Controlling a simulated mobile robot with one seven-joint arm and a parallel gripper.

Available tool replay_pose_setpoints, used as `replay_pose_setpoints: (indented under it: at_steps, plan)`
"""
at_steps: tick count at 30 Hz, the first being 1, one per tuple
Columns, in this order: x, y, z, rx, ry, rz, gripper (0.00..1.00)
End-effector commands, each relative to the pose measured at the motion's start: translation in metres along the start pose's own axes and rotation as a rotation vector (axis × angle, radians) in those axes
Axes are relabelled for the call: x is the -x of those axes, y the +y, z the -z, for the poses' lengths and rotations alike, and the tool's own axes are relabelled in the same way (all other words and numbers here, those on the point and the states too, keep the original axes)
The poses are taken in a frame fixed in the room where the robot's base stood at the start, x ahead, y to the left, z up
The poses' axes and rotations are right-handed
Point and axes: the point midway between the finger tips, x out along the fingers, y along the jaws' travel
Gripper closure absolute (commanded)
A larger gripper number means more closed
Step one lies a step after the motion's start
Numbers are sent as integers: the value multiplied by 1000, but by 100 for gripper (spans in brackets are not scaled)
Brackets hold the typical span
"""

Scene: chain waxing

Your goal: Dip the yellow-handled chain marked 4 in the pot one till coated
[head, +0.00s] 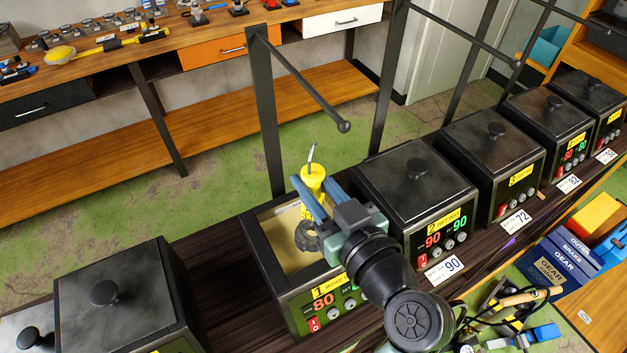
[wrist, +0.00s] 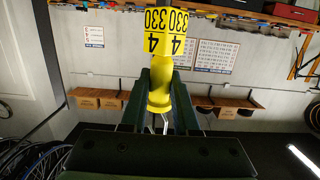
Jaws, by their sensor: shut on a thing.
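My gripper (head: 313,184) is shut on the yellow handle (head: 313,174) and holds it over pot one (head: 258,240). A grey hook sticks up from the handle's top. In the wrist view, the yellow handle (wrist: 159,92) sits between my two fingers (wrist: 160,78), and its yellow tag (wrist: 165,36) reads 330 and 4. Pot one has no lid on, and tan wax (head: 283,236) shows inside. Its panel reads 80 in red. A dark, rough-edged piece (head: 307,238) shows over the opening; I cannot tell whether it is chain. My arm hides part of the pot.
Pot two (head: 415,185) stands lidded just right of pot one, with more lidded pots beyond. A dark lidded box (head: 110,295) stands to the left. A black post with a ball-ended bar (head: 345,126) rises behind pot one. Clutter lies at lower right.

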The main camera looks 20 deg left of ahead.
Motion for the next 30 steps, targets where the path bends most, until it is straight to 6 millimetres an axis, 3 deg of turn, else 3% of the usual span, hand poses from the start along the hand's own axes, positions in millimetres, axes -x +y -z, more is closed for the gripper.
replay_pose_setpoints:
  at_steps: [30]
  plan:
    - [-10,0,-69,2,3,0,100]
